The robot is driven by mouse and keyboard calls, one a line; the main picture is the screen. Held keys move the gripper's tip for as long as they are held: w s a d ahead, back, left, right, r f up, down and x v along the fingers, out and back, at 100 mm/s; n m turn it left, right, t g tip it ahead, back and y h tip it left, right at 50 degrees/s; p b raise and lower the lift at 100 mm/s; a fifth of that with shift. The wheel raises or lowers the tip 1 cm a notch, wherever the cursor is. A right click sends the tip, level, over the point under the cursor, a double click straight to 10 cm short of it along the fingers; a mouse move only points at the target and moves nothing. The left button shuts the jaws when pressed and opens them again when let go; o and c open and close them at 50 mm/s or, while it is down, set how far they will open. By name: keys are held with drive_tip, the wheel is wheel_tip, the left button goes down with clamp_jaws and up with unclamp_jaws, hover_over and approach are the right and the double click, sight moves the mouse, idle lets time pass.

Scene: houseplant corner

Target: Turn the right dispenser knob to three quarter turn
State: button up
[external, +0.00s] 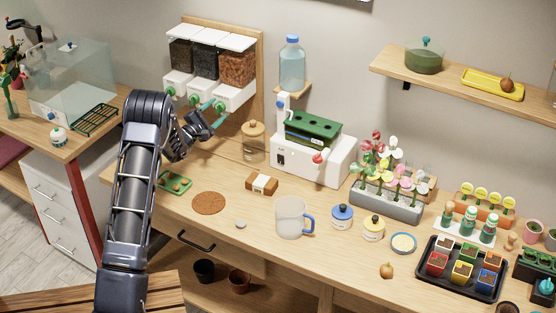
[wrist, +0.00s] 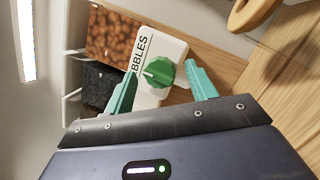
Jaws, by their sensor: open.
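The dispenser (external: 250,65) hangs on a wooden back panel with three clear bins above white fronts with green knobs. The right bin (external: 236,69) holds brown pebbles. Its green knob (wrist: 158,72) sits on a white front in the wrist view, beside lettering partly hidden that reads "BBLES". A pale pointer mark on the knob points toward the left of the wrist picture. My gripper (wrist: 162,72) is open, with one teal finger on each side of the knob and visible gaps. In the external view my gripper (external: 213,114) is at the right front of the dispenser.
A cork-lidded jar (external: 253,142) stands just right of my gripper. A white machine with a green tray (external: 313,132) is farther right.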

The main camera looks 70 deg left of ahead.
drive_tip(key=c, duration=1)
drive_tip(key=shift+o, duration=0.2)
